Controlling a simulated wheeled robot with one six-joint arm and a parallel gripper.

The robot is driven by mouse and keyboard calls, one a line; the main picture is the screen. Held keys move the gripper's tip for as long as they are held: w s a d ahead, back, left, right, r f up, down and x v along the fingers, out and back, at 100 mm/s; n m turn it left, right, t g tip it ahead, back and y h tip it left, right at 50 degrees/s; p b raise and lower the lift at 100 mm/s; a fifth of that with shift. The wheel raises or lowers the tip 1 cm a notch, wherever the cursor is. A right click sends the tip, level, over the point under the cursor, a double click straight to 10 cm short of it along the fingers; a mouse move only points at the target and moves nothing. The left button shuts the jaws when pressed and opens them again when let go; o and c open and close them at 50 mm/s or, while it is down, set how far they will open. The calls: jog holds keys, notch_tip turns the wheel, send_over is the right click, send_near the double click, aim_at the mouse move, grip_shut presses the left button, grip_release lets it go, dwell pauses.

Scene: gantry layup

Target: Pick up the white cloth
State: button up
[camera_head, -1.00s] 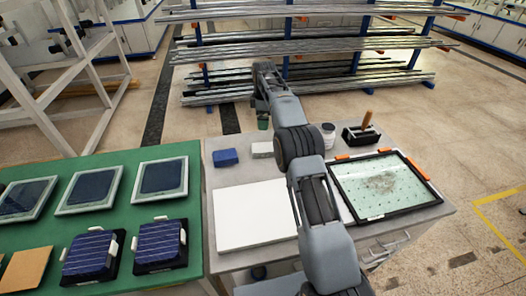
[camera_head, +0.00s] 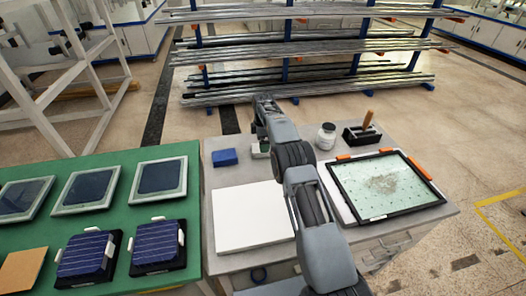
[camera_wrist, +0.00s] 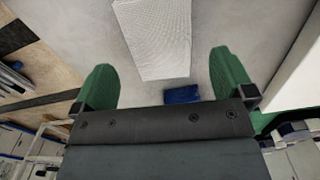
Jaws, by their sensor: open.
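The white cloth (camera_wrist: 155,38) is a textured, folded-looking strip lying flat on the grey bench top (camera_head: 228,178). In the wrist view its near end reaches between the two green fingers of my gripper (camera_wrist: 165,84). My gripper is open and empty, with a gap between each finger and the cloth. I cannot tell how high the fingers are above the bench. In the head view, the cloth is mostly hidden behind my arm and gripper at the back of the bench.
A blue block (camera_head: 224,157) lies left of the cloth. A white board (camera_head: 247,218) lies in front. A white jar (camera_head: 326,137), a wooden-handled tool in a dark holder (camera_head: 368,122) and a framed glass panel (camera_head: 385,187) stand right. A green table (camera_head: 120,222) adjoins the left side.

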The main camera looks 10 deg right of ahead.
jog(key=shift+f+p, duration=0.45)
jog(key=shift+f, duration=2.15)
jog(key=shift+c, duration=0.3)
jog(key=c, duration=0.9)
jog(key=shift+r, duration=0.1)
jog(key=shift+c, duration=0.2)
jog(key=shift+w+r, duration=0.1)
jog(key=shift+r, duration=0.5)
jog(key=s+d+r+b, duration=0.3)
jog(key=s+d+r, duration=0.2)
jog(key=s+r, duration=0.6)
jog(key=shift+s+r+b, duration=0.3)
jog(key=shift+s+b, duration=0.1)
jog(key=shift+s, duration=0.7)
